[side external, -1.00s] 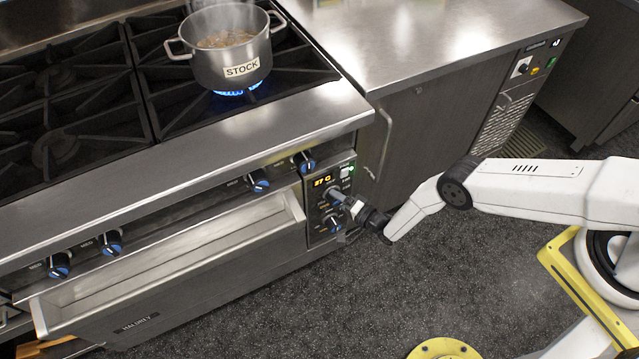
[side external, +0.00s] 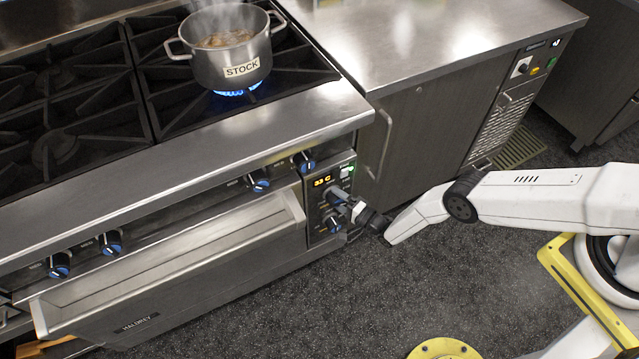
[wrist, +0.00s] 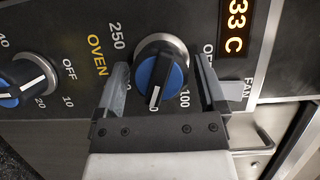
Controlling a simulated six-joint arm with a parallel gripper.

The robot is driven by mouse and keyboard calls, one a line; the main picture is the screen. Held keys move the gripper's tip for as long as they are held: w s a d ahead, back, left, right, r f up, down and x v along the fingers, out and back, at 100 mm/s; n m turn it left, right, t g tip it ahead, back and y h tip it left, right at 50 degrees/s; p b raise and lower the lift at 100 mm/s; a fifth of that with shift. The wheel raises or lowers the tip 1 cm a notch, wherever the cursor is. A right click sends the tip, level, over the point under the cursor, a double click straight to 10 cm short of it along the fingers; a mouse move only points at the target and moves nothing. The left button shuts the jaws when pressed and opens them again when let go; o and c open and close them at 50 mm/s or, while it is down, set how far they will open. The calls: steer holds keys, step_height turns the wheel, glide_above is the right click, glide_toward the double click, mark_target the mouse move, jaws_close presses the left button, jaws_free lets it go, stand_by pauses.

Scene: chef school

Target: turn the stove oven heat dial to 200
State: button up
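The oven heat dial (wrist: 158,83) is a black knob with a blue face and a white pointer. In the wrist view the pointer aims down, between the 100 mark and the 250 mark and nearer 100; a number below it is partly hidden. In the side view my gripper (side external: 348,208) is at the oven control panel (side external: 320,224) and hides part of the dial. The display (wrist: 236,25) reads 33 C.
A second blue-faced dial (wrist: 22,84) sits beside the oven dial. The oven door (side external: 190,265) is below the burner knobs (side external: 259,181). A steaming stock pot (side external: 229,48) stands over a lit burner. The floor (side external: 400,290) before the panel is clear.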

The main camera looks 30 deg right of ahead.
mark_target(340, 205)
steer(key=shift+s, duration=0.15)
stand_by(0.3)
steer(key=shift+v, duration=3.8)
steer(key=n, duration=0.2)
steer(key=a+n+h, duration=0.1)
steer(key=n, duration=0.1)
steer(key=shift+w+r+n+t+h, duration=0.1)
steer(key=shift+w+n+t+h, duration=0.1)
steer(key=shift+n+t+h, duration=0.1)
steer(key=n+h, duration=0.1)
steer(key=n, duration=0.1)
steer(key=a+n, duration=0.1)
steer(key=n, duration=0.2)
steer(key=shift+a+h, duration=0.1)
steer(key=shift+h, duration=0.3)
steer(key=n, duration=0.1)
steer(key=n+h, duration=0.1)
steer(key=n, duration=0.2)
steer(key=shift+s+a+r+n+t+h, duration=0.1)
steer(key=shift+s+a+n+t+h, duration=0.2)
steer(key=shift+a+t+h, duration=0.1)
steer(key=n, duration=0.1)
steer(key=n+h, duration=0.1)
steer(key=s+n, duration=0.1)
steer(key=n, duration=0.1)
steer(key=shift+a+h, duration=0.3)
steer(key=shift+a, duration=0.05)
steer(key=shift+w, duration=0.15)
